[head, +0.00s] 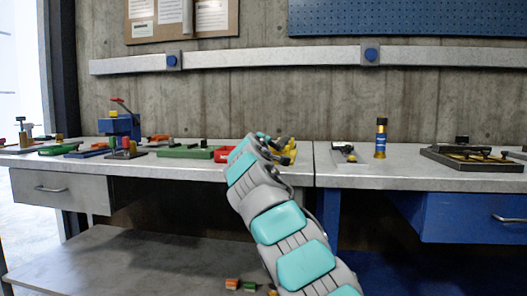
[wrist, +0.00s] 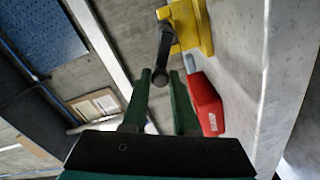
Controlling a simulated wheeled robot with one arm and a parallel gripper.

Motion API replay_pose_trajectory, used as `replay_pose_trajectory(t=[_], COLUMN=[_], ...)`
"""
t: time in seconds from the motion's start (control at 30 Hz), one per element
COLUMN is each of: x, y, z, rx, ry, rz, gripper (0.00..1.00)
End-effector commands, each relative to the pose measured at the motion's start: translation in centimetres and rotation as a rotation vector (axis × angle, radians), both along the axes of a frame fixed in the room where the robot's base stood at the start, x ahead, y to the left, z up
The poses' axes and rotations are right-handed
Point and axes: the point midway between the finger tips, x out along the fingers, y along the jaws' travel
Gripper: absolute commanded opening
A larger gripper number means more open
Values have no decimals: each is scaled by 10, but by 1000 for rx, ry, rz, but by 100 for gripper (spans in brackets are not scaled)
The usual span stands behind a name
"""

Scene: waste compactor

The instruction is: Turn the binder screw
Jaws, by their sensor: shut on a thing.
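In the wrist view a yellow block (wrist: 192,27) carries a dark grey screw part (wrist: 164,45) that reaches down from it. Its rounded lower end sits between the two green fingers of my gripper (wrist: 161,76), which is shut on it. I take this dark part to be the binder screw; its far end partly shows at the block. In the head view my arm hides most of the gripper, and the yellow block (head: 290,158) shows just right of the wrist on the workbench (head: 215,170).
A red-bodied tool (wrist: 205,103) lies close beside the right finger; red also shows left of my wrist in the head view (head: 224,154). Green trays (head: 188,151) and a blue vise (head: 120,126) stand left. A gold-and-blue cylinder (head: 381,138) and a dark fixture (head: 470,158) stand right.

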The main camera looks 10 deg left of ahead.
Motion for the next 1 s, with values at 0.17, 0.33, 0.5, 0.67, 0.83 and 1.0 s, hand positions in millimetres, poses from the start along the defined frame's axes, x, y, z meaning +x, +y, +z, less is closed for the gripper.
replay_pose_trajectory(t=[0.17, 0.33, 0.5, 0.67, 0.83, 1.0], x=[0, 0, 1, 0, 0, 1], y=[-5, -10, -16, -22, -27, -32], z=[5, 8, 12, 15, 18, 17], rx=[172, 332, 493, 638, 774, 878], ry=[-8, -11, -17, -21, -28, -30], rz=[1, -1, -2, -4, -3, -5], gripper=[0, 0, 0, 0, 0, 0])
